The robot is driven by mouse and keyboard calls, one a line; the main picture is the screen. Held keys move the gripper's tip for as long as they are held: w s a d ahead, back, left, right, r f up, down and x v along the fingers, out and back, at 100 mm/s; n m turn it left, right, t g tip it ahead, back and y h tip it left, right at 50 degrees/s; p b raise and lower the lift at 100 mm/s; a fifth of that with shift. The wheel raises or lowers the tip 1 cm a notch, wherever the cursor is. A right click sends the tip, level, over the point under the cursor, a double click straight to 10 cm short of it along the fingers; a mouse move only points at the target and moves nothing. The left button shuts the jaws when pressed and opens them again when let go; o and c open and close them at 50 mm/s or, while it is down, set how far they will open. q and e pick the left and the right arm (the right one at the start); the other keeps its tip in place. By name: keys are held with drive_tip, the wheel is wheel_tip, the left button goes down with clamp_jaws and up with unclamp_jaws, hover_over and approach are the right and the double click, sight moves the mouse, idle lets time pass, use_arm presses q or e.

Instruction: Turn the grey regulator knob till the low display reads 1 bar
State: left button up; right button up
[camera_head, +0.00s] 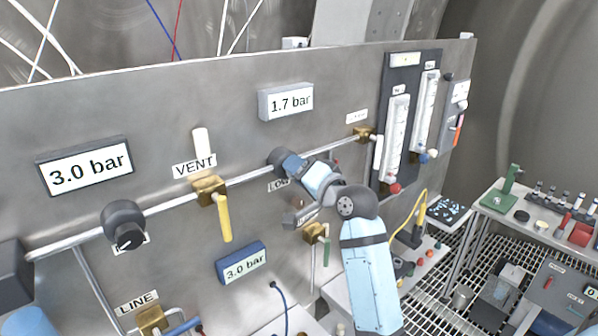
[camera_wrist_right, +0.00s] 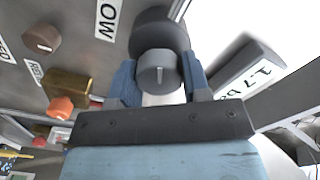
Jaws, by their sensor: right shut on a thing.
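The grey regulator knob (camera_wrist_right: 158,72) sits between the two blue fingers of my right gripper (camera_wrist_right: 160,84) in the wrist view, and the gripper is shut on it. In the head view my right gripper (camera_head: 293,164) reaches the dark regulator (camera_head: 279,157) on the panel pipe and covers most of the knob. The low display (camera_head: 286,102) above it reads 1.7 bar; part of it also shows in the wrist view (camera_wrist_right: 258,76). The LOW label (camera_head: 279,185) is partly hidden by my gripper. My left gripper is not in view.
Another dark knob (camera_head: 125,226) is at the left, below a 3.0 bar display (camera_head: 86,166). A yellow-handled vent valve (camera_head: 224,216) and a blue-framed 3.0 bar display (camera_head: 241,264) are left of my right arm. Flowmeters (camera_head: 396,138) stand to its right.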

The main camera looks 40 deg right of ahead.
drive_tip(key=n, duration=0.5)
drive_tip(key=shift+r+n, duration=0.1)
drive_tip(key=shift+n, duration=1.9)
drive_tip(key=o, duration=0.9)
drive_tip(key=shift+s, duration=0.1)
